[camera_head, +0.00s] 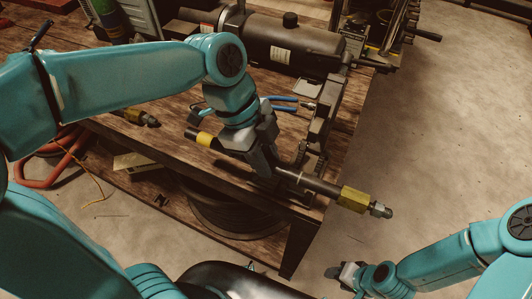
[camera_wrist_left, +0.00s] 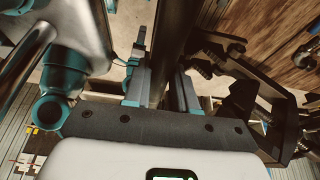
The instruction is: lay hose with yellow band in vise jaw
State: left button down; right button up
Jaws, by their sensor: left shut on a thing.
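A dark hose with a yellow band (camera_head: 205,139) near its left end lies across my left gripper (camera_head: 268,162). My left gripper is shut on it, at the front edge of the workbench. The hose's right end, with a brass-yellow hex fitting (camera_head: 353,198) and a metal tip, sticks out past the bench corner. The dark vise jaw (camera_head: 322,118) stands at the bench's right edge, just behind the hose; I cannot tell whether they touch. In the left wrist view the dark hose (camera_wrist_left: 170,50) runs between the two fingers. My right gripper (camera_head: 346,272) is low over the floor, its opening unclear.
Another fitting with a yellow part (camera_head: 134,116) lies on the workbench (camera_head: 168,128) at left. Blue-handled pliers (camera_head: 282,103) lie behind my left gripper. A large black cylinder (camera_head: 285,42) stands at the back. A hose coil (camera_head: 235,215) sits under the bench. The floor at right is clear.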

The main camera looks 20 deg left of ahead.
pick_arm(q)
jog(key=shift+a, duration=0.3)
jog(key=shift+w+d+f, duration=0.15)
jog(key=shift+w+d, duration=0.05)
jog(key=shift+w+f+b, duration=0.5)
jog(key=shift+w+f, duration=0.5)
jog(key=shift+w, duration=0.3)
jog(key=shift+w+f+b, duration=0.55)
jog(key=shift+w+f, duration=0.4)
jog(key=shift+w, duration=0.35)
jog(key=shift+w+f+b, duration=0.5)
jog(key=shift+w+f, duration=0.5)
jog(key=shift+w, duration=0.3)
jog(key=shift+f+b, duration=0.45)
jog(key=shift+b, duration=0.05)
jog(key=shift+f, duration=0.2)
jog(key=c, duration=0.8)
grip_release()
